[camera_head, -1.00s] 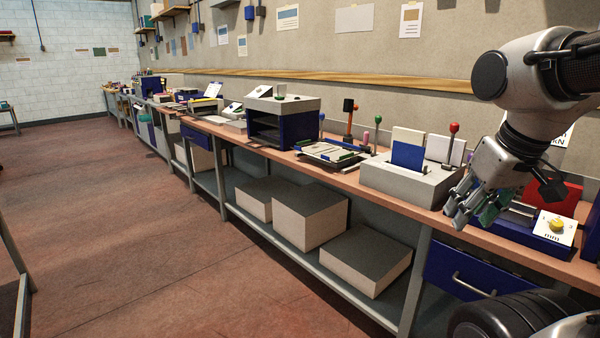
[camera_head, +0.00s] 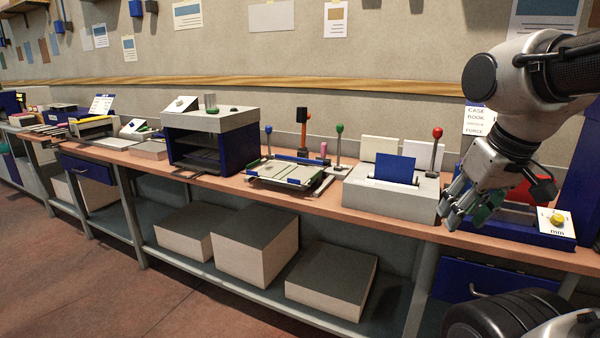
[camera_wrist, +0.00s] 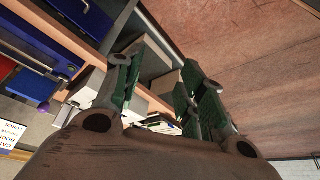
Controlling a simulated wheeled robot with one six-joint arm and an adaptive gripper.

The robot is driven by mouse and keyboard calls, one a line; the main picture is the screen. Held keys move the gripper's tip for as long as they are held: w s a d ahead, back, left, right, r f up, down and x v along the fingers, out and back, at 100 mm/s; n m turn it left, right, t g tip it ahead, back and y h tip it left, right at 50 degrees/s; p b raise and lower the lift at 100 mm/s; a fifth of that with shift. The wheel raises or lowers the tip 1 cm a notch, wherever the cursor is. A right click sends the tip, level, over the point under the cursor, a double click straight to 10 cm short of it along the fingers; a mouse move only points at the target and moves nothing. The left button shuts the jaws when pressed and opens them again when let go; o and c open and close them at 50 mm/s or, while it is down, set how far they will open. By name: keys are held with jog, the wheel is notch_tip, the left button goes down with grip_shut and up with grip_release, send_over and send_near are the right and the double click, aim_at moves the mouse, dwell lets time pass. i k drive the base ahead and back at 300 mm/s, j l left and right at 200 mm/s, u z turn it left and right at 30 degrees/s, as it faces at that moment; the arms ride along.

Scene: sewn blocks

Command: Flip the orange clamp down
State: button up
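An upright orange and black handle (camera_head: 303,128), the only orange clamp-like part I see, stands at the back of a flat fixture (camera_head: 290,174) with blue and green parts on the bench. A blue-knobbed lever (camera_head: 268,138), a green-knobbed lever (camera_head: 339,145) and a short pink knob (camera_head: 323,149) stand near it. My gripper (camera_head: 466,212) is at the right, over the bench front, well apart from the orange handle. In the wrist view my gripper's green-padded fingers (camera_wrist: 164,88) are spread with nothing between them. The orange handle cannot be made out there.
A grey box with a blue sheet (camera_head: 392,195) and a red-knobbed lever (camera_head: 436,150) stand between the fixture and my gripper. A blue-and-grey cabinet (camera_head: 212,138) stands left of the fixture. Pale boxes (camera_head: 262,247) lie on the lower shelf. Floor is free at front left.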

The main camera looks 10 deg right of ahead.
aim_at(302, 115)
jog(key=j+z, duration=0.2)
jog(key=j, duration=0.4)
jog(key=i+j+z, duration=0.1)
jog(key=i+j, duration=0.3)
jog(key=i+j+z, duration=0.1)
jog(key=i+j, duration=0.7)
jog(key=j, duration=0.15)
jog(key=i+j+z, duration=0.15)
jog(key=i+j, duration=0.2)
jog(key=j, duration=0.15)
jog(key=i+j+z, duration=0.1)
jog(key=i+j, duration=0.25)
jog(key=j, duration=0.2)
